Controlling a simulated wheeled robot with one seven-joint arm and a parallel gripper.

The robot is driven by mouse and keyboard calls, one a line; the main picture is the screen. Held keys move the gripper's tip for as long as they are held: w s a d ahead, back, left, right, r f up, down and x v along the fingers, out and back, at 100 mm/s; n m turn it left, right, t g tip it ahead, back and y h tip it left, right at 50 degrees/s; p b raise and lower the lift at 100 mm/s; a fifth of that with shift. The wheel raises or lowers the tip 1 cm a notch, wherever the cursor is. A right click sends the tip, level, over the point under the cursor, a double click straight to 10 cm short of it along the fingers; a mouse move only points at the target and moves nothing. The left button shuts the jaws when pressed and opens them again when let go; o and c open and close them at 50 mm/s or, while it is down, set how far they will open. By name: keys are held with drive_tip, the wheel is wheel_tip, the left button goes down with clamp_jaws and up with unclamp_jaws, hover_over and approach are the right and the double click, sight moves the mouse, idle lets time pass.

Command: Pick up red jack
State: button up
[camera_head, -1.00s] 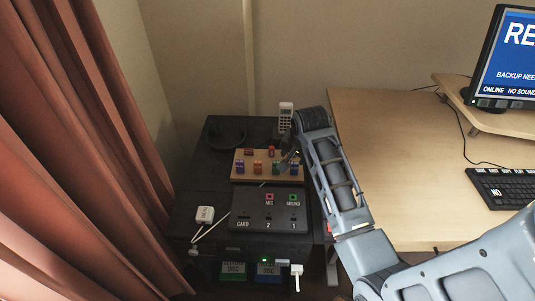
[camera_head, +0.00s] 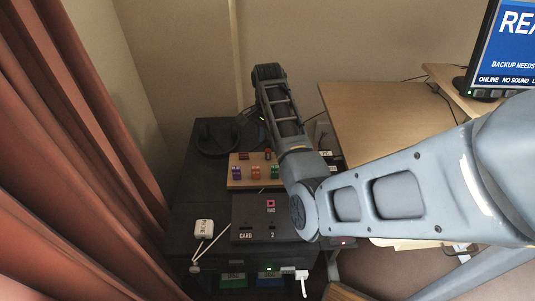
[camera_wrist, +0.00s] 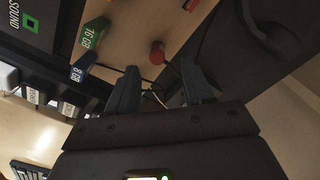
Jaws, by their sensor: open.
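A small red cylinder (camera_wrist: 157,52), which looks like the red jack, stands on the wooden board (camera_wrist: 138,25) in the wrist view. My gripper (camera_wrist: 160,82) is open, its two fingers apart with the red cylinder a little beyond the fingertips, roughly between them. A thin cable curves between the fingers. In the head view two small red pieces (camera_head: 268,156) (camera_head: 243,156) sit at the back of the board; I cannot tell surely which is the jack. My forearm hides the board's right end there.
A dark panel (camera_head: 250,210) lies in front. The desk (camera_head: 360,115) is to the right, the curtain (camera_head: 80,150) left.

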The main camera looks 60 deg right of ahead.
sight(268, 150)
drive_tip(key=f, duration=0.5)
drive_tip(key=shift+s+a, duration=0.15)
drive_tip(key=shift+a, duration=0.05)
clamp_jaws()
